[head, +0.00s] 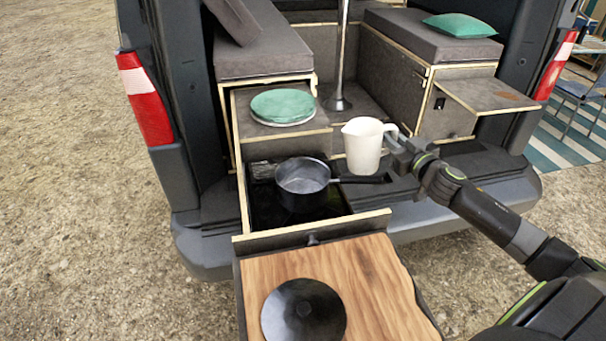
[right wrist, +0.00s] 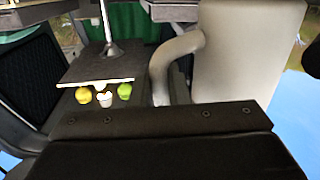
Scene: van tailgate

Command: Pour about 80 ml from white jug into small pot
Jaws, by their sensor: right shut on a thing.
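The white jug (head: 363,146) is held upright in the head view, just right of the small pot and higher than it. My right gripper (head: 401,150) is shut on the jug's handle, at the jug's right side. The jug (right wrist: 245,55) and its handle (right wrist: 170,62) fill the upper right of the right wrist view. The small pot (head: 302,176) is dark outside with a grey inside, and sits in the pulled-out drawer with its handle pointing right, below the jug. The jug's contents are hidden. My left gripper is not in view.
A wooden board (head: 370,285) with a round black lid (head: 303,312) lies in front of the drawer (head: 310,232). Green and white plates (head: 284,106) rest on the box behind the pot. A metal table post (head: 340,60) stands behind the jug.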

